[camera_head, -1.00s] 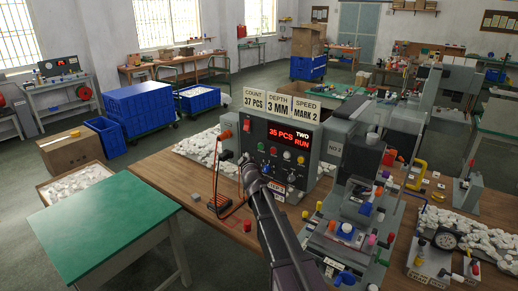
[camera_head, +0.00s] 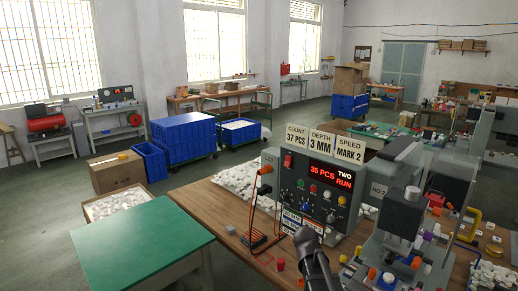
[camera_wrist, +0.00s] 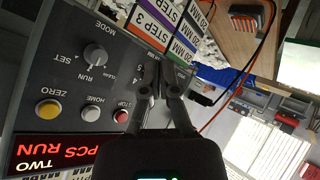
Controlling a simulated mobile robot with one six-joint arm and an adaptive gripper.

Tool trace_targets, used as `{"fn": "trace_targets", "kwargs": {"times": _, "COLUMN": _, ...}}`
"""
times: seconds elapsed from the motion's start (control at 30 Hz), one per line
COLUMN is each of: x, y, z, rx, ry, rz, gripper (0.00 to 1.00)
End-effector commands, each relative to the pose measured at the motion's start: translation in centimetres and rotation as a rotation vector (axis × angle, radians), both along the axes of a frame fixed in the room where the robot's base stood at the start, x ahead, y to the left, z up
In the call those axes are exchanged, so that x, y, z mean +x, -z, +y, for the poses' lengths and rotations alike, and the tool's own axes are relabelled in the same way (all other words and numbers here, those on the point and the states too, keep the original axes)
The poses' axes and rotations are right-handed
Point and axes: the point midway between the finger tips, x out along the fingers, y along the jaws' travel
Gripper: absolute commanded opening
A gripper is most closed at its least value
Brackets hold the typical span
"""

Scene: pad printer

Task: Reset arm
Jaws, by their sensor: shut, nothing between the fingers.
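My gripper (camera_head: 304,234) is in front of the lower part of the grey control box (camera_head: 268,183) in the head view. In the wrist view my gripper (camera_wrist: 157,68) has its dark fingers together, with nothing between them. The box's panel appears upside down there, with a mode knob (camera_wrist: 95,55), a yellow button (camera_wrist: 48,110), a white button (camera_wrist: 90,113) and a red button (camera_wrist: 121,116). The red display (camera_head: 330,175) reads 35 PCS, TWO, RUN. I cannot tell whether the fingers touch the panel.
Signs on the box read COUNT 37 PCS (camera_head: 297,137), DEPTH 3 MM and SPEED MARK 2. The printer machinery (camera_head: 405,235) stands close on the right. A wired block (camera_head: 254,238) lies left of the box on the wooden table. A green-topped table (camera_head: 140,245) is clear.

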Motion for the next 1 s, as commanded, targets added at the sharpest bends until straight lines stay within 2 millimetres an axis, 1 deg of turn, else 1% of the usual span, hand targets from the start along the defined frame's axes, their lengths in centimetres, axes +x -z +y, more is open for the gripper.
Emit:
{"fn": "trace_targets", "kwargs": {"times": 0.03, "x": -2.2, "y": 1.1, "z": -0.4, "rx": 0.031, "ry": 0.031, "rz": 0.054, "gripper": 0.00}}
{"fn": "trace_targets", "kwargs": {"times": 0.17, "x": -6.9, "y": 3.6, "z": -0.8, "rx": 0.119, "ry": 0.105, "rz": 0.211, "gripper": 0.00}}
{"fn": "trace_targets", "kwargs": {"times": 0.2, "x": -8.5, "y": 4.3, "z": -0.8, "rx": 0.146, "ry": 0.125, "rz": 0.260, "gripper": 0.00}}
{"fn": "trace_targets", "kwargs": {"times": 0.27, "x": -10.8, "y": 5.3, "z": -0.7, "rx": 0.186, "ry": 0.153, "rz": 0.333, "gripper": 0.00}}
{"fn": "trace_targets", "kwargs": {"times": 0.3, "x": -12.4, "y": 5.9, "z": -0.6, "rx": 0.212, "ry": 0.171, "rz": 0.384, "gripper": 0.00}}
{"fn": "trace_targets", "kwargs": {"times": 0.37, "x": -14.8, "y": 6.6, "z": -0.3, "rx": 0.251, "ry": 0.193, "rz": 0.459, "gripper": 0.00}}
{"fn": "trace_targets", "kwargs": {"times": 0.4, "x": -16.3, "y": 7.1, "z": -0.1, "rx": 0.277, "ry": 0.206, "rz": 0.509, "gripper": 0.00}}
{"fn": "trace_targets", "kwargs": {"times": 0.5, "x": -19.9, "y": 7.9, "z": 0.5, "rx": 0.332, "ry": 0.231, "rz": 0.624, "gripper": 0.00}}
{"fn": "trace_targets", "kwargs": {"times": 0.6, "x": -22.7, "y": 8.3, "z": 1.1, "rx": 0.376, "ry": 0.248, "rz": 0.718, "gripper": 0.00}}
{"fn": "trace_targets", "kwargs": {"times": 0.7, "x": -24.6, "y": 8.5, "z": 1.6, "rx": 0.404, "ry": 0.255, "rz": 0.781, "gripper": 0.00}}
{"fn": "trace_targets", "kwargs": {"times": 0.8, "x": -25.5, "y": 8.5, "z": 1.8, "rx": 0.420, "ry": 0.258, "rz": 0.815, "gripper": 0.00}}
{"fn": "trace_targets", "kwargs": {"times": 1.0, "x": -25.7, "y": 8.5, "z": 1.9, "rx": 0.423, "ry": 0.259, "rz": 0.827, "gripper": 0.00}}
